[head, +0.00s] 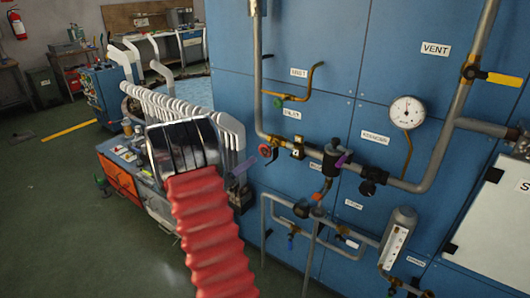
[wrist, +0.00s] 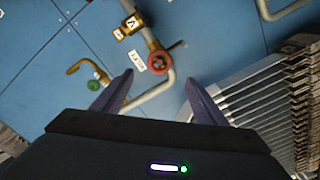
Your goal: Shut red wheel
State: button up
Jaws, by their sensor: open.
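The red wheel (head: 265,150) is a small round handwheel on a grey pipe along the blue panel wall, beside a brass fitting. In the wrist view the red wheel (wrist: 158,62) lies just beyond the fingertips, roughly centred between them. My gripper (wrist: 159,76) is open, with its two dark purple fingers apart and nothing held. In the head view my gripper (head: 242,167) is partly hidden by my arm, and a purple finger shows left of and below the wheel.
A green wheel (head: 278,102) on a brass pipe sits above the red one. Right of it are a brass fitting (head: 298,147), a black valve body (head: 336,157), a gauge (head: 407,112) and a yellow-handled lever (head: 504,79). White curved boarding forms (head: 227,125) stand close on the left.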

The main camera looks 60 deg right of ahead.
aim_at(264, 152)
jog(key=shift+d, duration=0.1)
jog(key=d, duration=0.4)
jog(key=s+d, duration=0.1)
jog(key=d, duration=0.4)
jog(key=s+d, duration=0.1)
jog(key=d, duration=0.3)
jog(key=shift+d, duration=0.25)
jog(key=shift+c, duration=0.6)
jog(key=c, duration=0.9)
